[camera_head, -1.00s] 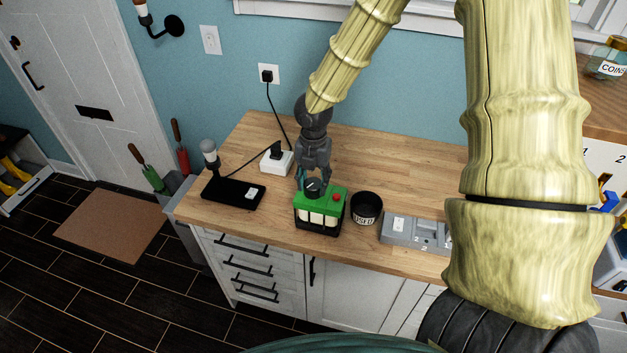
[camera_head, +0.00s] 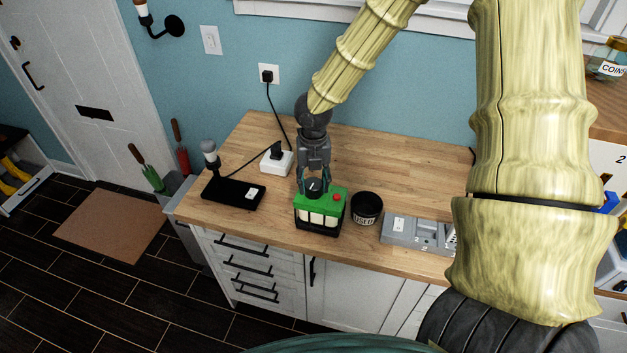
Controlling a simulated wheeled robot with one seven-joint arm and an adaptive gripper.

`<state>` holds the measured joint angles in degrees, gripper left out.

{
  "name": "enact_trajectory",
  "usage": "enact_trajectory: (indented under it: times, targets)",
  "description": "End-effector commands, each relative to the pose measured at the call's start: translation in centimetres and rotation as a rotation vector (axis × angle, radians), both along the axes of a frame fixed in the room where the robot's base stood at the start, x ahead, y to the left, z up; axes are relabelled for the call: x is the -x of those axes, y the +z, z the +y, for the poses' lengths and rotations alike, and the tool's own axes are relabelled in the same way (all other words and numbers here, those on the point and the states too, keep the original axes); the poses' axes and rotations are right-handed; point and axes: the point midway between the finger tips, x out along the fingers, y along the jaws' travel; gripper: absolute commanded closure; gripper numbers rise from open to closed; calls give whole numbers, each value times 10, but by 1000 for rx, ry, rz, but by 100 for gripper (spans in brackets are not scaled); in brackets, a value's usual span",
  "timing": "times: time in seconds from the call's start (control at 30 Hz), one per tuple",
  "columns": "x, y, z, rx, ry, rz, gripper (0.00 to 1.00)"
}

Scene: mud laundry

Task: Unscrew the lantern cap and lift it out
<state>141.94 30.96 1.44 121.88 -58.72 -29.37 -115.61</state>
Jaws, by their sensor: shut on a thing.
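The lantern (camera_head: 318,217) stands upright on the wooden counter, with a green top, pale windows, a black base and a red button on its top right. The dark round cap (camera_head: 316,186) sits at the lantern's top. My gripper (camera_head: 315,184) comes down from above with its fingers on either side of the cap, shut on it. The cap appears to be still at the lantern's top; the small size hides whether there is a gap under it.
A black cup labelled USED (camera_head: 367,208) stands just right of the lantern. A grey numbered tray (camera_head: 415,232) lies further right. A black lamp base (camera_head: 233,192) and a white socket block (camera_head: 277,162) with a cable are to the left. The counter (camera_head: 400,165) behind is clear.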

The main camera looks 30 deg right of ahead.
Motion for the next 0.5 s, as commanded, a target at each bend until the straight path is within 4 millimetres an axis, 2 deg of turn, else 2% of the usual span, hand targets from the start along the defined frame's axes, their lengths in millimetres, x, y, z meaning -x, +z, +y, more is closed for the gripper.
enact_trajectory:
  times: [0.2, 0.5]
  targets:
    - [0, 0, 0, 0, 136, 0, 81]
    - [0, 0, 0, 0, 148, 0, 81]
